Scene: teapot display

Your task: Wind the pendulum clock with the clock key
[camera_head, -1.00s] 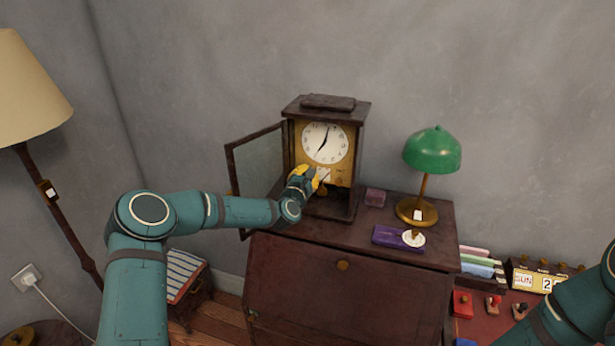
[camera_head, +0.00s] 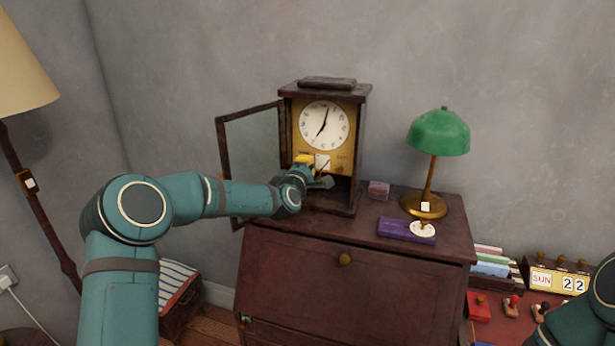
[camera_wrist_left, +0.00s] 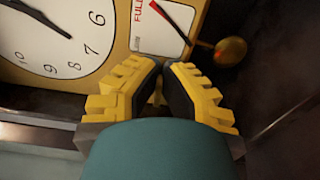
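The pendulum clock (camera_head: 366,135) stands upright on the dark wooden desk, its glass door (camera_head: 252,150) swung open to the left. My left gripper (camera_head: 309,163) is inside the opening, just below the white dial. In the left wrist view its yellow fingers (camera_wrist_left: 163,70) come together at the clock's brass face, with a small brass piece between them that looks like the clock key (camera_wrist_left: 157,97), mostly hidden. The round brass pendulum bob (camera_wrist_left: 231,50) is to the right. My right gripper is out of view.
A green desk lamp (camera_head: 438,133), a purple box (camera_head: 402,228) and a small dark block (camera_head: 378,188) are on the desktop right of the clock. A floor lamp (camera_head: 20,75) stands at far left. A calendar (camera_head: 555,277) is at lower right.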

